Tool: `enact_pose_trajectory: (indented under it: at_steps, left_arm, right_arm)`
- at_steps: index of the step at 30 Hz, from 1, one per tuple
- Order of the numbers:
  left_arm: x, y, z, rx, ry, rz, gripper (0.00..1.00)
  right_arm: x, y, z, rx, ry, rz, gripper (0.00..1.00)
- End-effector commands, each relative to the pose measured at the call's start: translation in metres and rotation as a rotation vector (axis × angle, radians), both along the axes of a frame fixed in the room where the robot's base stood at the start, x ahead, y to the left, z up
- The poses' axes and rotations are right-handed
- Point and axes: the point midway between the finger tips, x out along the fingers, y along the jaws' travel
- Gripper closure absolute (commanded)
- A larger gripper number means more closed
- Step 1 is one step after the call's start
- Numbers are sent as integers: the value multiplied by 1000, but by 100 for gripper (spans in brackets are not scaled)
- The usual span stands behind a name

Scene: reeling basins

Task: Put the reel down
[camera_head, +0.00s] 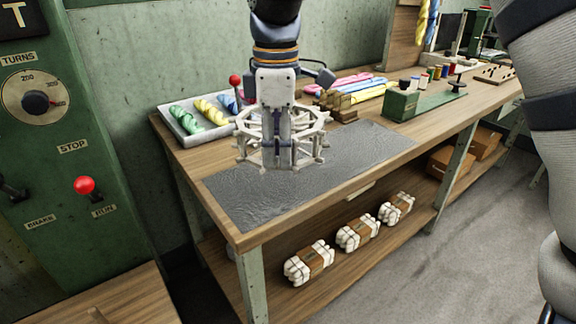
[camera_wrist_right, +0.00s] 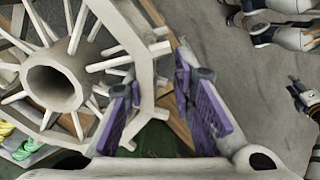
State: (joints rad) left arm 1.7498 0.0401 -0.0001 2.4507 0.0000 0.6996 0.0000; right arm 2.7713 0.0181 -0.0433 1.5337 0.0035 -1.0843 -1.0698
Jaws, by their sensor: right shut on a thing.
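The reel (camera_head: 243,137) is a pale, octagonal open frame with spokes and a hub. My right gripper (camera_head: 283,150) comes down from above and is shut on it. The reel is over the back left part of the dark grey mat (camera_head: 240,203) on the wooden bench; whether it touches the mat I cannot tell. In the right wrist view the reel (camera_wrist_right: 78,70) fills the left side, its hub and spokes close by. There the purple pads of my right gripper (camera_wrist_right: 160,105) are at its rim. My left gripper is not in view.
A white tray (camera_head: 181,137) with twisted coloured skeins is left of the reel. Coloured skeins (camera_head: 352,82) and a green box device (camera_head: 425,98) are behind and right. The mat's front right is bare. A green panel (camera_head: 75,175) with a red-knobbed lever stands left. Bundles (camera_head: 309,262) lie on the lower shelf.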

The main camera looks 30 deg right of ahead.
Motion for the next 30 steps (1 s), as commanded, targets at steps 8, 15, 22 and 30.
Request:
enact_pose_trajectory:
  at_steps: [8, 15, 22, 30]
  left_arm:
    - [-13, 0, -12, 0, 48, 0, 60]
    - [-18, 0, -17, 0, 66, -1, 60]
    - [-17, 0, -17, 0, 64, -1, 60]
    - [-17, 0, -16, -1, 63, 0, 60]
  right_arm:
    - [24, -35, -50, 1, 10, -1, 100]
    - [32, -50, -92, 0, 10, 1, 100]
    - [32, -49, -97, 0, 4, 0, 100]
    - [32, -49, -100, 0, 4, 0, 56]
